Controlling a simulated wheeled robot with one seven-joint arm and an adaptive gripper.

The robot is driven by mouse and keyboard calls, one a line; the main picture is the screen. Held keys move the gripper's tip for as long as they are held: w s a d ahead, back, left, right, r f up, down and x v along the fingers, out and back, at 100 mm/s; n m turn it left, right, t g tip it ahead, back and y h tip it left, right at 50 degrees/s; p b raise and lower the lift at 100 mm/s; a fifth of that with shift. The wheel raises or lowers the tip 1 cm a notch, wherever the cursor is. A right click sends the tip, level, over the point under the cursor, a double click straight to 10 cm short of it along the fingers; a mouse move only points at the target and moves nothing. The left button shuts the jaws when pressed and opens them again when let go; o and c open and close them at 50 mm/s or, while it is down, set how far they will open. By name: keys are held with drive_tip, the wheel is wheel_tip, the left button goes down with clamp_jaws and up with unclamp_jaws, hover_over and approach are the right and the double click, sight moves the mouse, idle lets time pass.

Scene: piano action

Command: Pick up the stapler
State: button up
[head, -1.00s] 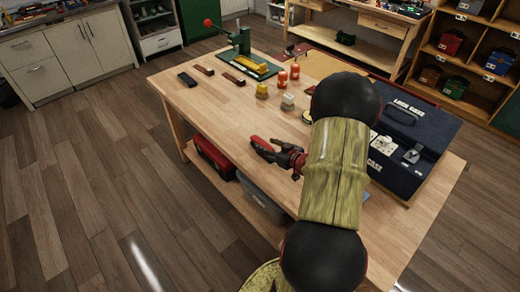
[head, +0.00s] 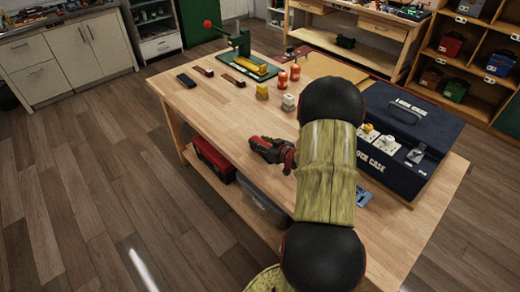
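I cannot make out a stapler for certain. A small dark oblong object (head: 186,80) lies on the far left of the wooden table (head: 215,112); it is too small to name. My gripper (head: 256,145), red and black, is over the middle of the tabletop, well to the right of and nearer than that object. I see nothing clearly held in it, and its finger gap is not clear at this angle. My arm hides part of the table's right side.
Two brown blocks (head: 233,80), a green press (head: 240,48), orange bottles (head: 295,72), a yellow piece (head: 262,92) and a pale piece (head: 288,102) stand toward the back. A dark lock case (head: 425,125) fills the right side. The table's left front is clear.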

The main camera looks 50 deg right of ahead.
clamp_jaws()
drive_tip(key=shift+r, duration=0.15)
idle(0.4)
